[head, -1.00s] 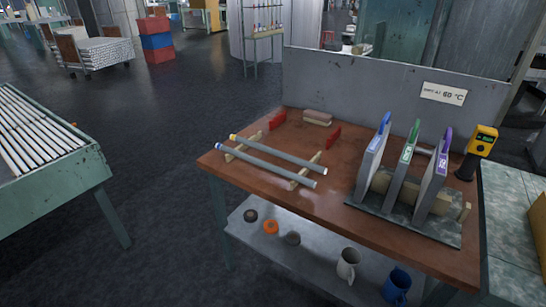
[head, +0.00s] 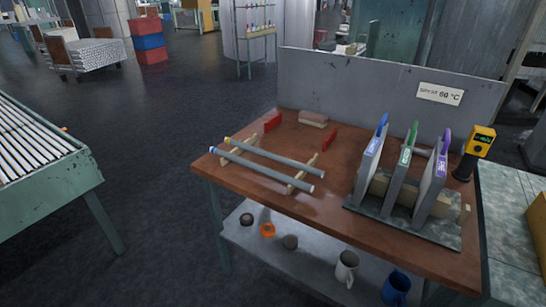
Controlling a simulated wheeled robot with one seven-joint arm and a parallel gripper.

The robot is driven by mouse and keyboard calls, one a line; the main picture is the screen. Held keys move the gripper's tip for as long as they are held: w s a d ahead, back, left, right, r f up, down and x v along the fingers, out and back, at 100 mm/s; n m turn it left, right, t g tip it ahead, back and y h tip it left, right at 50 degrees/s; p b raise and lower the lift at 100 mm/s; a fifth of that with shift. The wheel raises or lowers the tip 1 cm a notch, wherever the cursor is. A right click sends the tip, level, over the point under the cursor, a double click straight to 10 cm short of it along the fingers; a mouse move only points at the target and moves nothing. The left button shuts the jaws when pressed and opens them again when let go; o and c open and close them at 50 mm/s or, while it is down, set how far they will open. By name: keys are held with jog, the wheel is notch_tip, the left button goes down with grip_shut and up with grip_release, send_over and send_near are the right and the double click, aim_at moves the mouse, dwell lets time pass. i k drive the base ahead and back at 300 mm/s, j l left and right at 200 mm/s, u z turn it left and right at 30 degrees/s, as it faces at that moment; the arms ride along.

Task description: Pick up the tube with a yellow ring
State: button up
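Two long grey tubes lie side by side across wooden supports on the brown workbench (head: 320,200). The tube with a yellow ring (head: 275,157) is the farther one, with the yellow ring at its left end. The tube with a blue ring (head: 258,171) lies nearer the front edge, with the blue ring at its left end. Both rest roughly parallel, slightly apart, on a left wooden support and a right wooden support (head: 303,175). My gripper is not in view.
A rack of upright panels with blue, green and purple tops (head: 402,185) stands on the bench's right. A yellow device (head: 482,140) is beside it. Red blocks (head: 330,138) lie behind the tubes. A lower shelf (head: 310,265) holds mugs. A roller table (head: 45,165) stands left; open floor lies between.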

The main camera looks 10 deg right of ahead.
aim_at(306, 168)
jog(key=i+j+z, duration=0.15)
jog(key=z, duration=0.55)
jog(key=i+j+z, duration=0.2)
jog(key=j, duration=0.3)
jog(key=j+z, duration=0.2)
jog(key=j, duration=0.3)
jog(key=i+j+z, duration=0.2)
jog(key=j, duration=0.35)
jog(key=i+j+z, duration=0.1)
jog(key=j, duration=1.25)
jog(key=i+j, duration=0.15)
jog(key=j, duration=1.15)
jog(key=j+z, duration=0.15)
jog(key=j, duration=1.2)
jog(key=i, duration=0.05)
